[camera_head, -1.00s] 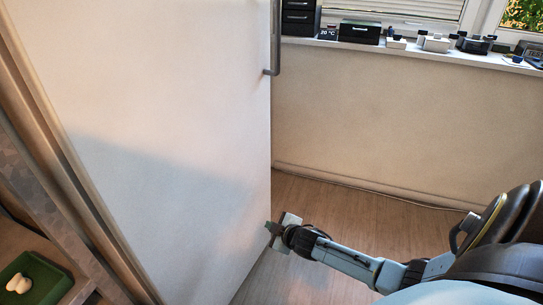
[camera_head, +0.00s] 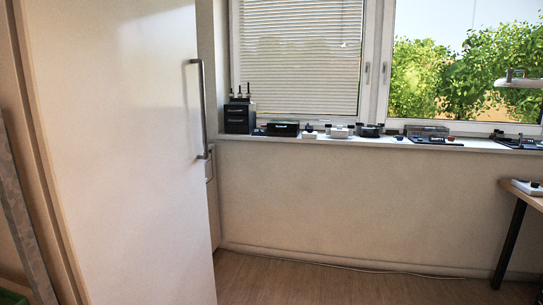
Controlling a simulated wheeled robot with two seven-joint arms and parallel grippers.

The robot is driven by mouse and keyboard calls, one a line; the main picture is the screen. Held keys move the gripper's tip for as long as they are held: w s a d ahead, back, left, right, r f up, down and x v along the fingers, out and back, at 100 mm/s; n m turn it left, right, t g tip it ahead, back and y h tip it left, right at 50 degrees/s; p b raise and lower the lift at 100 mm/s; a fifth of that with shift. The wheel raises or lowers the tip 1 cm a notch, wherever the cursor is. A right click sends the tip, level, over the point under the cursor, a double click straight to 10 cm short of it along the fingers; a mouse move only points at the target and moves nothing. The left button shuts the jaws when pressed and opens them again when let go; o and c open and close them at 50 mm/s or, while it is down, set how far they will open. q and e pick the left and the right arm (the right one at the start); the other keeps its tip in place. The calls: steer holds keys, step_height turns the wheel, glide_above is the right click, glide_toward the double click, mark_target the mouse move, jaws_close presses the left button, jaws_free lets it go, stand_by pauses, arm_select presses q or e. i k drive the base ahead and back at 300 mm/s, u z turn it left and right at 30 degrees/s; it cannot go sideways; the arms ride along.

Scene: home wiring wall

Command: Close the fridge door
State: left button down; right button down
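The fridge door (camera_head: 120,150) is a tall white panel filling the left part of the head view. Its grey vertical bar handle (camera_head: 202,110) is near the panel's right edge. A beige frame strip (camera_head: 38,165) runs along the panel's left side. The panel stands at an angle to the window wall; how far it is open I cannot tell. The door's lower end is cut off by the picture. Neither of my grippers shows.
A window sill (camera_head: 360,142) on the far wall holds small devices and a black drawer box (camera_head: 239,117). A table (camera_head: 521,193) stands at the right edge. The wooden floor (camera_head: 300,283) is clear, with a thin cable along the wall. Part of something green (camera_head: 12,297) shows at bottom left.

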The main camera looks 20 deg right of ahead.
mark_target(113, 87)
steer(key=z, duration=0.45)
steer(key=i, duration=1.85)
steer(key=u, duration=1.1)
